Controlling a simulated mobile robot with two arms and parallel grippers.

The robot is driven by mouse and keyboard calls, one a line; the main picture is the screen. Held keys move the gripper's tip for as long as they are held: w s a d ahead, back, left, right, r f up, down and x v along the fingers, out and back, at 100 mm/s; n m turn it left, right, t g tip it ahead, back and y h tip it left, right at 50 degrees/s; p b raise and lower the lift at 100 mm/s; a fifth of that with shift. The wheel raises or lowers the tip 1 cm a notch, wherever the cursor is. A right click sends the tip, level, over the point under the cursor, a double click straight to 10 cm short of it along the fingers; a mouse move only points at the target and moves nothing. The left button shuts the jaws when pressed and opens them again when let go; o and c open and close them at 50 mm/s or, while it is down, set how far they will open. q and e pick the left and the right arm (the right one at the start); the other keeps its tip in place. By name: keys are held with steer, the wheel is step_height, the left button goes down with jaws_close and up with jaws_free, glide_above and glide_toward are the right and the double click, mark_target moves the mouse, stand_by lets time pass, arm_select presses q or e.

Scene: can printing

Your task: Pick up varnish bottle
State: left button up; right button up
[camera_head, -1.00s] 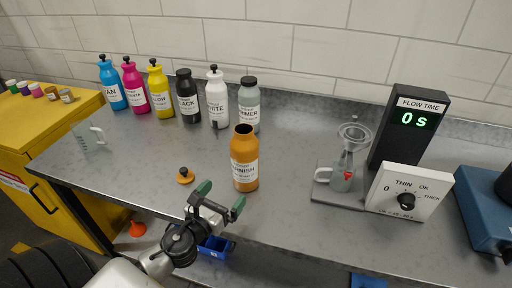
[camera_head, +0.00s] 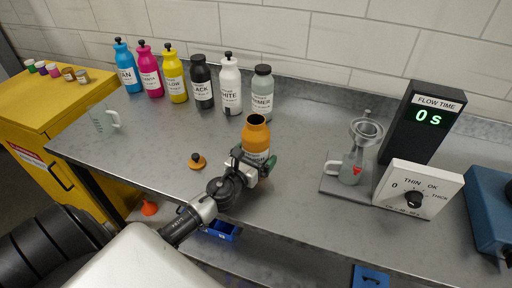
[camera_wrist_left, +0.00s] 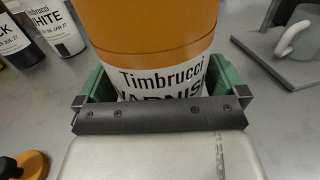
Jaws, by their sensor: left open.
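The orange varnish bottle (camera_head: 256,136) stands upright and uncapped on the grey bench. Its label shows large in the left wrist view (camera_wrist_left: 160,60). My left gripper (camera_head: 255,165) is at the near side of the bottle. Its green-padded fingers are open, one on each side of the bottle in the wrist view (camera_wrist_left: 165,85). I cannot tell whether the pads touch it. The bottle's lower part is hidden behind the gripper. An orange cap with a black knob (camera_head: 197,161) lies on the bench to the left. My right gripper does not show.
Cyan (camera_head: 127,67), magenta, yellow, black, white (camera_head: 231,86) and primer bottles (camera_head: 262,94) stand in a row behind. A cup under a funnel (camera_head: 352,165) and the flow-time display (camera_head: 421,125) are to the right. A clear beaker (camera_head: 104,119) stands at the left.

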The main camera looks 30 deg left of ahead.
arm_select(q)
steer(key=shift+c, duration=0.5)
steer(key=c, duration=1.2)
steer(key=shift+w+r, duration=0.1)
steer(key=shift+c, duration=0.3)
steer(key=shift+r, duration=0.1)
